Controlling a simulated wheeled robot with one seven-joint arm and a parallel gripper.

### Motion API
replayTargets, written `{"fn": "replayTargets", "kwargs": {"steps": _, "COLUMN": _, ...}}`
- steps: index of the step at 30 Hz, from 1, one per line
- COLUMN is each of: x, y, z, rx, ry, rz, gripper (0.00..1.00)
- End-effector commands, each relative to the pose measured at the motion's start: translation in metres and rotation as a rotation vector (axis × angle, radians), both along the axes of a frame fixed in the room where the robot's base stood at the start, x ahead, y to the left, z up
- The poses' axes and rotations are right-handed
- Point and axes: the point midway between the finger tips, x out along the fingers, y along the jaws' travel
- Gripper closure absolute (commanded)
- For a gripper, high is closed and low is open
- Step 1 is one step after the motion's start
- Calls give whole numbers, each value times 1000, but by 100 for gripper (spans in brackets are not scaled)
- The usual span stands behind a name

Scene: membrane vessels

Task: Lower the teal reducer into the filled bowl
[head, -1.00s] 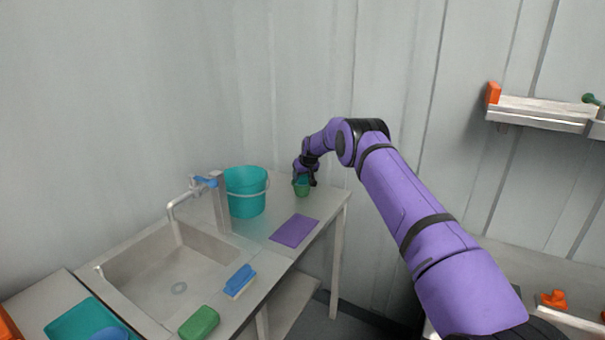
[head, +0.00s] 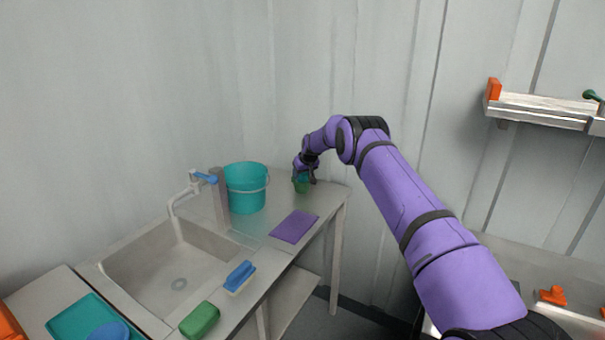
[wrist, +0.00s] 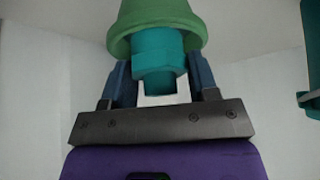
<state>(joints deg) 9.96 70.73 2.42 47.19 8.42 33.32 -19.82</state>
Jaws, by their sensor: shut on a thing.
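My gripper (wrist: 159,74) is shut on the teal reducer (wrist: 158,56), a hex-sided piece between two dark blue fingers in the wrist view. The green bowl (wrist: 157,14) is just beyond it, and the reducer's far end overlaps the bowl's rim. I cannot tell how deep the reducer sits in it. In the head view, the green bowl (head: 300,187) stands at the far end of the counter, with my gripper (head: 308,174) right over it. The bowl's contents are hidden.
A teal bucket (head: 245,190) stands left of the bowl, beside the tap (head: 187,190) and sink (head: 150,275). A purple mat (head: 294,227) lies in front. A blue brush (head: 240,276) and green sponge (head: 200,319) lie on the counter edge. Walls are close behind.

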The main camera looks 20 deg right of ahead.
Motion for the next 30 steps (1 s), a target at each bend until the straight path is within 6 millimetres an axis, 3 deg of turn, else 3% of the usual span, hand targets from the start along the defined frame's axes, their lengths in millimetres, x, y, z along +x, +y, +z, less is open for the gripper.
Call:
{"fn": "replayTargets", "kwargs": {"steps": 3, "x": 0, "y": 0, "z": 0, "rx": 0, "ry": 0, "rz": 0, "gripper": 69}}
{"fn": "replayTargets", "kwargs": {"steps": 4, "x": 0, "y": 0, "z": 0, "rx": 0, "ry": 0, "rz": 0, "gripper": 39}}
{"fn": "replayTargets", "kwargs": {"steps": 7, "x": 0, "y": 0, "z": 0, "rx": 0, "ry": 0, "rz": 0, "gripper": 16}}
{"fn": "replayTargets", "kwargs": {"steps": 20, "x": -2, "y": 0, "z": 2, "rx": 0, "ry": 1, "rz": 0, "gripper": 16}}
{"fn": "replayTargets", "kwargs": {"steps": 30, "x": -22, "y": -2, "z": 41, "rx": 1, "ry": -1, "rz": -1, "gripper": 16}}
